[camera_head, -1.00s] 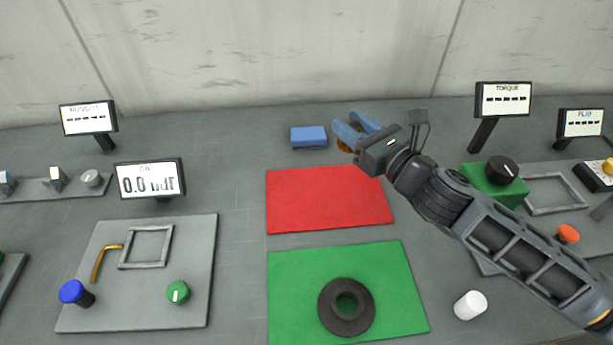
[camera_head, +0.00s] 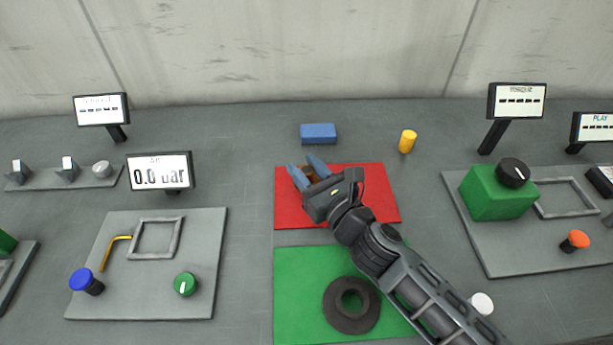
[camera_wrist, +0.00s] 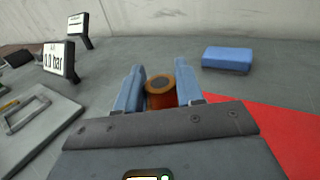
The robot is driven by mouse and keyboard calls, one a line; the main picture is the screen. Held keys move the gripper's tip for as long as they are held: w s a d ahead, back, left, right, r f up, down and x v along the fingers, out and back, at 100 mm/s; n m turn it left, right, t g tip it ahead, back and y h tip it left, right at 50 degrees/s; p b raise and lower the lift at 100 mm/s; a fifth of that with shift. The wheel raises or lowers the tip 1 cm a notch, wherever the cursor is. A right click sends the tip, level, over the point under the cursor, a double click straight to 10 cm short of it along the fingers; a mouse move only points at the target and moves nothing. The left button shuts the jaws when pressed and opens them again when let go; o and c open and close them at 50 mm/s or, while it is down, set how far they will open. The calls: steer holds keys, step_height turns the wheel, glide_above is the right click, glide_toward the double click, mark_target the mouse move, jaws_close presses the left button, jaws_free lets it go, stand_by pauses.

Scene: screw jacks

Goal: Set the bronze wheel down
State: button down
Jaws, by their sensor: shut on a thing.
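The bronze wheel (camera_wrist: 160,83) is between the two blue fingers in the wrist view, its ring-shaped end with a dark centre facing up. In the head view only a small brown part of the wheel (camera_head: 308,174) shows between the fingers. My gripper (camera_head: 307,169) is shut on it, over the upper left part of the red mat (camera_head: 375,183). I cannot tell whether the wheel touches the mat or hangs just above it.
A blue block (camera_head: 318,133) lies behind the red mat and a yellow cylinder (camera_head: 408,141) stands to its right. A dark ring (camera_head: 340,316) lies on the green mat (camera_head: 295,290) in front. Panels with knobs flank both mats. Part of a white cylinder (camera_head: 482,302) shows beside my arm.

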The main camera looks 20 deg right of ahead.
steer(key=shift+f, duration=1.2)
steer(key=shift+f, duration=0.2)
steer(key=c, duration=0.7)
jaws_free()
